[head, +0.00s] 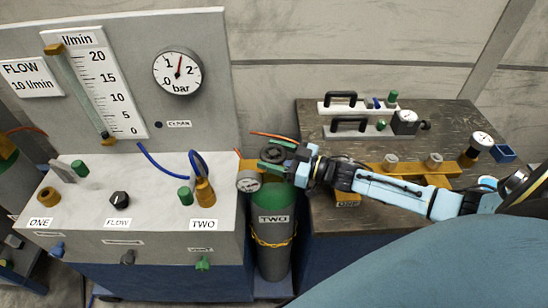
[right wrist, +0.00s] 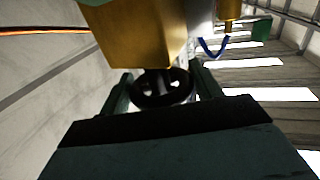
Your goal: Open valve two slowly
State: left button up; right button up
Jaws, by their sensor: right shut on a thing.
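The gas cylinder labelled TWO (head: 274,238) stands upright between the panel bench and the dark side bench, with a green shoulder and a yellow chain around it. Its dark valve handwheel (head: 272,153) is at the top; in the right wrist view the black handwheel (right wrist: 163,88) sits between my fingers. My right gripper (head: 278,152) comes in from the right and is shut on this handwheel. A brass block (right wrist: 138,30) is just beyond the wheel. A small round gauge (head: 249,181) is left of the valve; its reading is too small to tell. My left gripper is out of view.
The grey panel has a flow tube (head: 80,95) marked l/min, a bar gauge (head: 178,73) and a sign reading FLOW 10 l/min (head: 31,79). Orange and blue hoses run near the valve. The side bench (head: 440,115) holds regulators and a yellow rack (head: 385,172).

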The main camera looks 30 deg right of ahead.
aim_at(274, 153)
dwell(0.3)
jog(key=o, duration=1)
notch_tip(274, 153, up, 10)
jog(key=shift+r+p, duration=0.1)
jog(key=shift+p, duration=0.5)
